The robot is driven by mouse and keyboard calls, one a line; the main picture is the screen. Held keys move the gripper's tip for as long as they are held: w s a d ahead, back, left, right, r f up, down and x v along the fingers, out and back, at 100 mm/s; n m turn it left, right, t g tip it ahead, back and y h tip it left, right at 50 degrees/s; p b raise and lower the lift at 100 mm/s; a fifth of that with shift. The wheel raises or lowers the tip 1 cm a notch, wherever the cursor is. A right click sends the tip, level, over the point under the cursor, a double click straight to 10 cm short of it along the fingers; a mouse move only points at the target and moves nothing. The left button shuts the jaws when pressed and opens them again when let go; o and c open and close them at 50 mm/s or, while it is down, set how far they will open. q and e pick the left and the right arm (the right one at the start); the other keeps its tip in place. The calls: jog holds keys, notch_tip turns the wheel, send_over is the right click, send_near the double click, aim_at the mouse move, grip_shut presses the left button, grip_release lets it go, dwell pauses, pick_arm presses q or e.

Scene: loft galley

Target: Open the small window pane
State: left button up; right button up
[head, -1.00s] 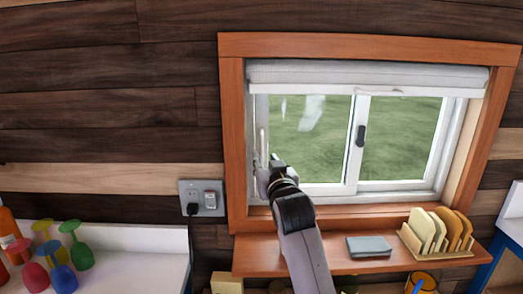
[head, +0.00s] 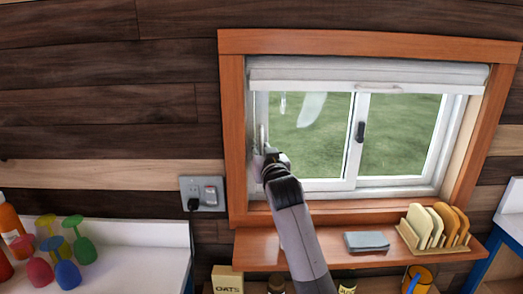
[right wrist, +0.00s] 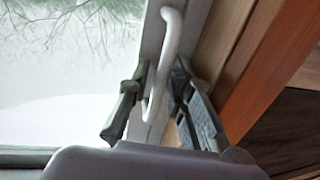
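The window has two white-framed panes. The left pane (head: 325,145) and the right pane (head: 400,135) look closed, with grass behind them. A white bar handle (right wrist: 172,45) stands on the left pane's left edge; its upper part shows in the head view (head: 262,136). My right gripper (right wrist: 160,68) is at this handle, with one dark finger on each side of it. The fingers are apart, and the left one looks very close to the bar; I cannot tell whether it touches. In the head view my right gripper (head: 264,157) partly hides the handle. My left gripper is not in view.
An orange wooden frame (head: 237,135) surrounds the window. A shelf (head: 300,252) below holds a grey cloth (head: 366,241) and a rack of boards (head: 433,228). An outlet (head: 203,193) is left of the frame. Colourful goblets (head: 65,273) stand on the left counter.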

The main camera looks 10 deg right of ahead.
aim_at(323, 144)
grip_shut()
dwell(0.4)
jog(key=shift+d, duration=0.1)
jog(key=s+d+p, duration=0.1)
jog(key=d, duration=0.4)
jog(key=s+d+p, duration=0.1)
jog(key=d, duration=0.5)
jog(key=s+d+p, duration=0.1)
jog(key=d, duration=0.4)
jog(key=shift+s+d+p, duration=0.25)
jog(key=shift+d+p, duration=0.05)
jog(key=shift+d, duration=0.1)
jog(key=shift+s+d, duration=0.15)
jog(key=shift+d, duration=0.5)
jog(key=shift+o, duration=1.7)
grip_release()
